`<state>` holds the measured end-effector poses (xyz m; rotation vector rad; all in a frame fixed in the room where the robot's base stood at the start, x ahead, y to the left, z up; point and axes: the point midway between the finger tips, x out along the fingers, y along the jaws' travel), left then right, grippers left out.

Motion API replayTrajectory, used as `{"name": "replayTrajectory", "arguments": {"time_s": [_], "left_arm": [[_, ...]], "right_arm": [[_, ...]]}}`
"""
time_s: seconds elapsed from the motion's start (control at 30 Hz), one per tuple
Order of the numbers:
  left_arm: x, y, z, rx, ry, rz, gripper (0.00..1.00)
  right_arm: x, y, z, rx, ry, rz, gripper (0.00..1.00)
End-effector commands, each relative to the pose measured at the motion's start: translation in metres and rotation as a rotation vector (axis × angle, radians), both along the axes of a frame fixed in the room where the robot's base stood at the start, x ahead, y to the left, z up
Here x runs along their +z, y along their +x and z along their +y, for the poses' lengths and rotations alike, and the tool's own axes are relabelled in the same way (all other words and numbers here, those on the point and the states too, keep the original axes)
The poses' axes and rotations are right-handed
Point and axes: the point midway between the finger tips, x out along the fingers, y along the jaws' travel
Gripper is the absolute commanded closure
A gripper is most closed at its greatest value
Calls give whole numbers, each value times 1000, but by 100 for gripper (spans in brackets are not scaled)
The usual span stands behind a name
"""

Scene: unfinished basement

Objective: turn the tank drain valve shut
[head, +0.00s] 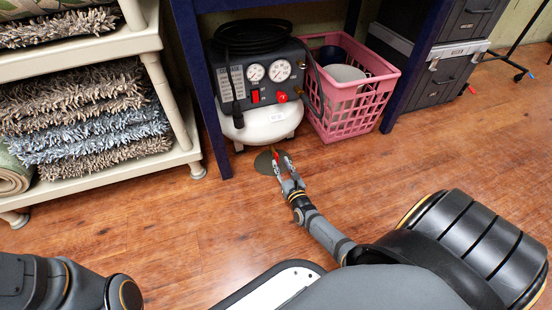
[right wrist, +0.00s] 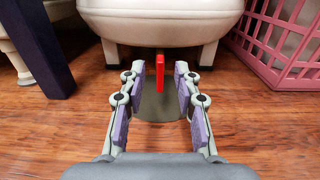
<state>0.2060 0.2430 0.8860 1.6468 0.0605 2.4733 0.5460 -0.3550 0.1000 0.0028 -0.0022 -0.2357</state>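The red drain valve handle (right wrist: 160,73) shows under the front of the white compressor tank (right wrist: 160,22) in the right wrist view, as an upright narrow bar. In the head view the tank (head: 266,125) sits below the dark gauge panel, and the valve is small and partly hidden by the fingers. My right gripper (head: 283,170) is low in front of the tank. In the right wrist view its fingers (right wrist: 156,92) are spread on either side of the handle, with gaps on both sides, holding nothing. My left gripper is out of view.
A pink basket (head: 350,105) stands right of the compressor. A blue table leg (head: 203,105) is at its left, beside a cream shelf (head: 165,160) of rugs. A dark round patch (head: 263,163) lies on the floor under the valve. The wooden floor in front is clear.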

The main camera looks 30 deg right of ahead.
Motion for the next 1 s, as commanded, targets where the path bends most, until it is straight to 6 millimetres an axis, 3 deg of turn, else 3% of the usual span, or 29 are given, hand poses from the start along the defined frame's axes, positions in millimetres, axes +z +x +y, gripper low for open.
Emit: {"name": "replayTrajectory", "arguments": {"time_s": [0.1, 0.3, 0.63, 0.9, 1.0], "left_arm": [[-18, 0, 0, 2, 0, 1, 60], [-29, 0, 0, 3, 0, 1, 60], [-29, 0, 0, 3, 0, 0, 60], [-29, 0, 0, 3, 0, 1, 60], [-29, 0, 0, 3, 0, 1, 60]], "right_arm": [[-5, 25, -6, 1, -2, -1, 68], [-3, 52, -13, 0, -1, 0, 68], [-1, 57, -14, 1, -2, 3, 68], [-1, 57, -14, 1, -2, 3, 100], [-1, 57, -14, 1, -1, 2, 100]]}}
